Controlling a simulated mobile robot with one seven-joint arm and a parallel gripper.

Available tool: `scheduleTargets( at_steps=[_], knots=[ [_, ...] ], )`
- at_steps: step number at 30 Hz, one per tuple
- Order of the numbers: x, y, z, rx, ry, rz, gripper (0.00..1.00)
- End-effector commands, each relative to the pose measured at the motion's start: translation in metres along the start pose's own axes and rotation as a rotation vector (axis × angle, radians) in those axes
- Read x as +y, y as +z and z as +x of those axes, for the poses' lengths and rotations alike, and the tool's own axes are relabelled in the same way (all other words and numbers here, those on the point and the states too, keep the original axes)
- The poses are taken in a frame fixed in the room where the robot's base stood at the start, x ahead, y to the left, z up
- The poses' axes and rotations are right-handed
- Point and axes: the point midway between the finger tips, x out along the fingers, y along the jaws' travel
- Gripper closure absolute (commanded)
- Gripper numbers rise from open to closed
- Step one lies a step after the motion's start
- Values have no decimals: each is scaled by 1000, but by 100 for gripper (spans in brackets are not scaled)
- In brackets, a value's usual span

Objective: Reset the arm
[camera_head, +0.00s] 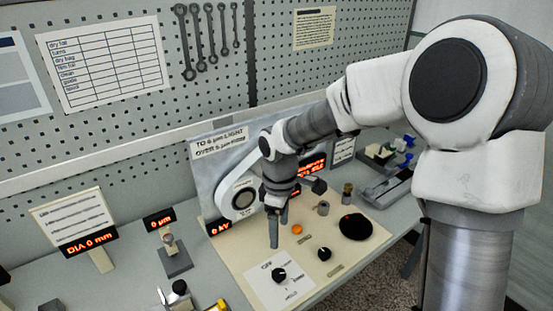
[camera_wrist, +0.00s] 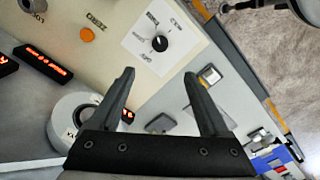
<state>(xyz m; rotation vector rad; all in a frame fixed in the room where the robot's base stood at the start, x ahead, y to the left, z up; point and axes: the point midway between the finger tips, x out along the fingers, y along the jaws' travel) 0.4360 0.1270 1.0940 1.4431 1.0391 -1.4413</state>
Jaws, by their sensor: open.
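My gripper (camera_head: 277,225) is above the cream panel (camera_head: 235,262) on the bench. In the wrist view, my gripper (camera_wrist: 158,80) has two dark fingers spread apart with nothing between them. A black selector knob (camera_wrist: 160,43) on a white label lies beyond the fingertips; it also shows in the head view (camera_head: 279,274). An orange button (camera_wrist: 87,34) is left of it, and the button also shows in the head view (camera_head: 297,229). The arm reaches in from the right and hides part of the upright panel behind it.
A black round disc (camera_head: 355,227) and a second black knob (camera_head: 324,254) are on the cream panel. A sign with a red "DIA 0 mm" display (camera_head: 88,243) stands at left. A pegboard with hanging wrenches (camera_head: 207,40) closes the back.

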Motion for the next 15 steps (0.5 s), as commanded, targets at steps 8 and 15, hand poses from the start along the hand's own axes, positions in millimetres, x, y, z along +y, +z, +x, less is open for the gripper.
scheduleTargets(
  at_steps=[8,15],
  knots=[
    [-4,22,-26,-20,62,109,21],
    [-18,61,-69,-18,163,330,21]
  ],
)
